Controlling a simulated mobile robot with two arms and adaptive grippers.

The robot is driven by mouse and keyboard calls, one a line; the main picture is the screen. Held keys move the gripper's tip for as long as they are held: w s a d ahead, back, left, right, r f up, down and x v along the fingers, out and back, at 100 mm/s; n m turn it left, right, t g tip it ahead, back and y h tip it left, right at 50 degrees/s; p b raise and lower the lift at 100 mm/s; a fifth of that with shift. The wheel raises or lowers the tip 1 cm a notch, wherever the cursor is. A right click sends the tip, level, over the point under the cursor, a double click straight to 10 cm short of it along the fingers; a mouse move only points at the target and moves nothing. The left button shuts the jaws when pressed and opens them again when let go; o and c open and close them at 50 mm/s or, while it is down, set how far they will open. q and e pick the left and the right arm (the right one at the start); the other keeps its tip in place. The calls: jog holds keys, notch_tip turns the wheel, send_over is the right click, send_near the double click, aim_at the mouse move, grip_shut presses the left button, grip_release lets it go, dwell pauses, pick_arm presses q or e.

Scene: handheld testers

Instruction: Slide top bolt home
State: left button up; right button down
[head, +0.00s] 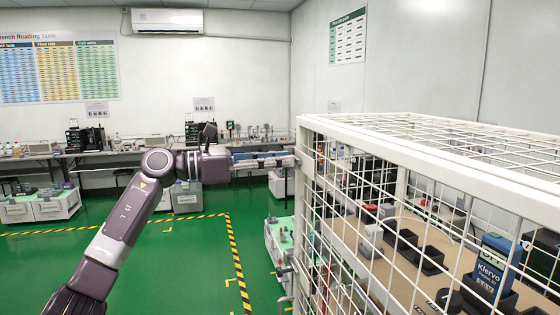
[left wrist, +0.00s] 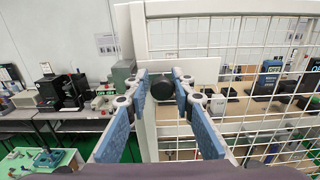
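The white wire cage (head: 308,131) stands at the right in the head view. Its corner post (left wrist: 138,35) rises ahead of the fingers in the left wrist view. A dark round knob (left wrist: 163,90), which looks like the top bolt's handle, shows between my left fingertips in that view. My left gripper (head: 292,159) reaches in from the left to the upper part of the cage's corner post. In the left wrist view its two blue-padded fingers (left wrist: 160,78) are apart, one on each side of the knob, with no clear contact. The bolt's shaft is hidden. My right gripper is out of view.
A grey fitting (head: 283,271) sits lower on the cage post. Inside the cage, a brown bench (head: 425,262) holds several testers, one marked Kiervo (head: 490,270). Benches with equipment line the back wall. Green floor lies open at left.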

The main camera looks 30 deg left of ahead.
pick_arm(q)
jog(key=o, duration=0.3)
jog(key=shift+w+a, duration=0.15)
jog(key=shift+a, duration=0.1)
jog(key=shift+f, duration=0.1)
jog(key=shift+d, duration=0.1)
jog(key=v, duration=1.2)
